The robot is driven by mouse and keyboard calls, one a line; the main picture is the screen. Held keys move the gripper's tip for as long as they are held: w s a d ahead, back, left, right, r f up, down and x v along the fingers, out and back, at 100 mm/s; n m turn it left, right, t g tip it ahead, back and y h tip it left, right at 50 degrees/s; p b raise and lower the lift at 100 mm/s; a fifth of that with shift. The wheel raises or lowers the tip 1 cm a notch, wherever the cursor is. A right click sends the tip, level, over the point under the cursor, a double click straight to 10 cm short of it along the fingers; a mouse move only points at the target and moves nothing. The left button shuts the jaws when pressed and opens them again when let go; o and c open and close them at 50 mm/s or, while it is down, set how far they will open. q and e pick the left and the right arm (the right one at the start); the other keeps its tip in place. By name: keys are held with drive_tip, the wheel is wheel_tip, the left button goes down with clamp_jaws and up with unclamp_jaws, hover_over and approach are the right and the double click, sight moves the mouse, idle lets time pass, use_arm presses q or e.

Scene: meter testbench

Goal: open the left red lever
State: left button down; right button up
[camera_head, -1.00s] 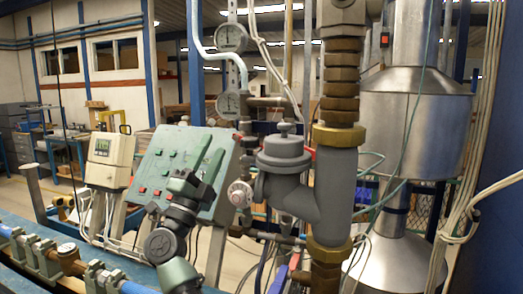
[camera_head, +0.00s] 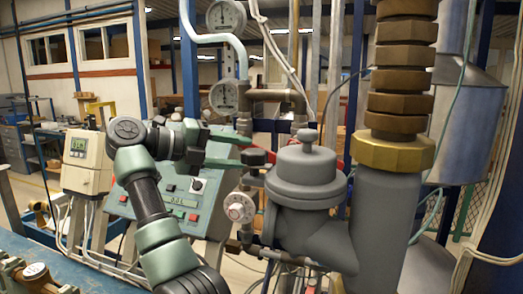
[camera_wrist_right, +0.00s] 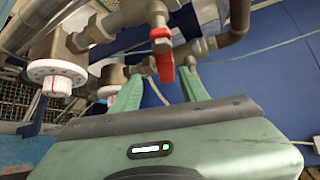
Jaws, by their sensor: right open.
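A red lever (camera_wrist_right: 164,60) hangs down from a brass pipe valve in the right wrist view. My right gripper (camera_wrist_right: 160,80) is open there, and its two green fingers lie on either side of the lever in the picture. I see no clear contact. In the head view my right gripper (camera_head: 244,150) points right, left of a large grey valve body. My left gripper is not in view.
A white dial (camera_wrist_right: 55,76) sits left of the lever. The grey valve body (camera_head: 305,180) and thick pipe (camera_head: 385,215) stand close on the right. Two gauges (camera_head: 224,95) are above. A green button panel (camera_head: 178,205) and meter box (camera_head: 87,163) are on the left.

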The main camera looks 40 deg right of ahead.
drive_tip(key=p+x, duration=0.1)
drive_tip(key=x, duration=0.1)
drive_tip(key=p+x, duration=0.1)
drive_tip(key=x, duration=0.1)
drive_tip(key=s+p+x, duration=0.1)
drive_tip(key=x, duration=0.2)
drive_tip(key=shift+r, duration=0.4)
drive_tip(key=shift+d+f, duration=0.15)
drive_tip(key=shift+s+a, duration=0.1)
drive_tip(key=shift+a, duration=0.1)
clamp_jaws()
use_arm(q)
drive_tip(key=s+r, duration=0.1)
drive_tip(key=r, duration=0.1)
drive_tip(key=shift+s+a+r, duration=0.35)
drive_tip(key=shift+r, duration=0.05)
